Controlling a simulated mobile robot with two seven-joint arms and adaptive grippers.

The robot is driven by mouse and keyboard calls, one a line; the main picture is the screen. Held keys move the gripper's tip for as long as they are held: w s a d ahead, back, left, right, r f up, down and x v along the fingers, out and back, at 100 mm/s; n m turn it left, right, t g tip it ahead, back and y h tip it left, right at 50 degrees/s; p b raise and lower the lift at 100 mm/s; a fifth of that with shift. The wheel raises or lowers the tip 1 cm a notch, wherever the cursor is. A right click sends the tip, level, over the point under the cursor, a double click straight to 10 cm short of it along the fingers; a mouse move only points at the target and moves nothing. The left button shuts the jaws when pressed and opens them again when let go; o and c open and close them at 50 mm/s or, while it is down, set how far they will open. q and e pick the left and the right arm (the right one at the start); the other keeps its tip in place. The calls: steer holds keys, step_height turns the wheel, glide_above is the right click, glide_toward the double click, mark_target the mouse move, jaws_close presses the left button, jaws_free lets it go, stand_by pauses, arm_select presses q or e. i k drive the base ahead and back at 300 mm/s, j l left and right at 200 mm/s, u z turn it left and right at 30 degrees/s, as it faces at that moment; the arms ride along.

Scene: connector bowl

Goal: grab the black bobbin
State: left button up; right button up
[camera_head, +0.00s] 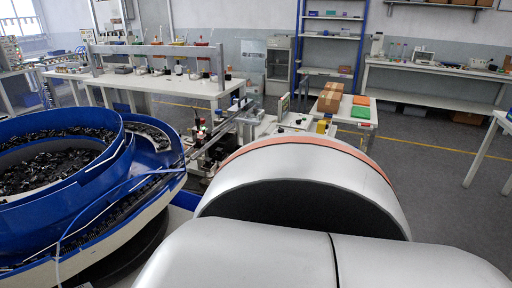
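A large blue feeder bowl (75,212) fills the left side of the head view. A heap of small black parts (48,165) lies in its middle. More black parts line the track around its edge. I cannot single out a black bobbin; the parts are too small to tell apart. Neither of my grippers shows in the head view. A large silver-white arm link of mine, with an orange band, fills the lower middle and right and hides what lies behind it.
A feeder rail and small machine (215,140) stand right of the bowl. Beyond are a white workbench (160,83), a small table (352,117) with cardboard boxes (329,97), and a blue-framed shelf (330,40). Grey floor (430,170) is open at the right.

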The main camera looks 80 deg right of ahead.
mark_target(219, 155)
steer(key=z, duration=1.6)
